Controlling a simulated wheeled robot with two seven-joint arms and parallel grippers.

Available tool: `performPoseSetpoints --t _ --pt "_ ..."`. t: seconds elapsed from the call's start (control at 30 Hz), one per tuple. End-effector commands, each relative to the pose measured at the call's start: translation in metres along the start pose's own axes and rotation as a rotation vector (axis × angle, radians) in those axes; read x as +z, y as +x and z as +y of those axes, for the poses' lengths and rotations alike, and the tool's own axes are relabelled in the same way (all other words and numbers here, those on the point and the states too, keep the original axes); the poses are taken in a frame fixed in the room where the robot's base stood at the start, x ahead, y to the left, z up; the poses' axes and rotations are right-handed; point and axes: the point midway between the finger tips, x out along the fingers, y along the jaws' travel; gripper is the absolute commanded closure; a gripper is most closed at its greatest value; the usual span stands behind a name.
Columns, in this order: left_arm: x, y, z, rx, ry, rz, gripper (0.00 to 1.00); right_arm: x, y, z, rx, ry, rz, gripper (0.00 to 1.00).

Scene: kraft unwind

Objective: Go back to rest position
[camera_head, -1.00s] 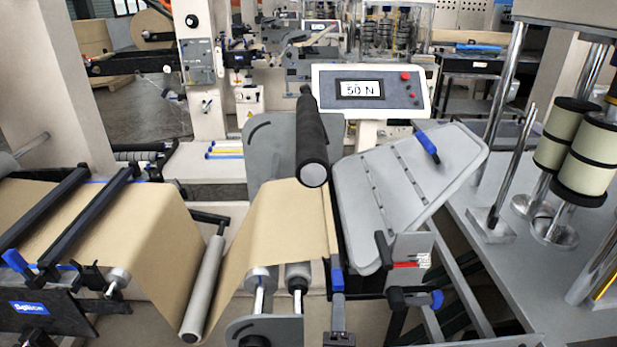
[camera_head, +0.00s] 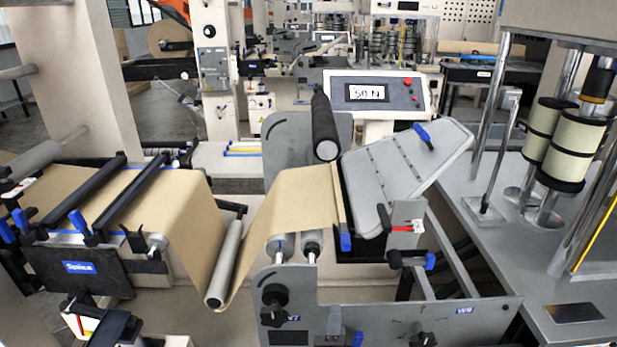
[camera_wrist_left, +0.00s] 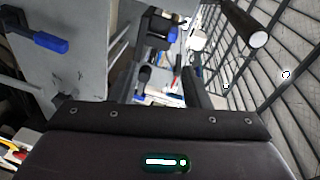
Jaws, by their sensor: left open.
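My left gripper (camera_head: 100,320) shows only partly at the lower left edge of the head view, as a dark block below the blue-labelled panel. In the left wrist view its dark palm fills the bottom, and its jaws (camera_wrist_left: 170,88) stand apart with nothing seen held between them. A grey plate with a blue-handled clamp (camera_wrist_left: 38,36) is at the upper left of that view. A dark roller with a pale end (camera_wrist_left: 245,28) is at its upper right. My right gripper is not in view.
Brown kraft web (camera_head: 165,205) runs over rollers to a tilted grey table (camera_head: 405,180). A dark roller (camera_head: 325,130) juts beside it. A display (camera_head: 372,92) stands behind. A grey bench (camera_head: 560,275) with cream rolls (camera_head: 575,145) is at right. A labelled panel (camera_head: 80,268) is near my gripper.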

Motion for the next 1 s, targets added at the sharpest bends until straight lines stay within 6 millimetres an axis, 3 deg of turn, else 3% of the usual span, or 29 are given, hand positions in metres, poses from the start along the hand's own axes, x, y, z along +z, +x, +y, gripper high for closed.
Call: performPoseSetpoints --t 0.27,0.47,0.7,1.0 --pt "0.031 0.005 0.019 0.215 -0.317 -0.021 0.57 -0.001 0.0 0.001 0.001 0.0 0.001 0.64" --pt "0.075 -0.006 0.039 0.438 -0.634 -0.118 0.57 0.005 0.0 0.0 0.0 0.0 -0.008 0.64" --pt "0.15 -0.057 0.06 0.688 -0.971 -0.412 0.57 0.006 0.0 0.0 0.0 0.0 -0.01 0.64" --pt "0.216 -0.123 0.067 0.78 -1.125 -0.785 0.57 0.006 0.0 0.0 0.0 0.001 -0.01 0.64"
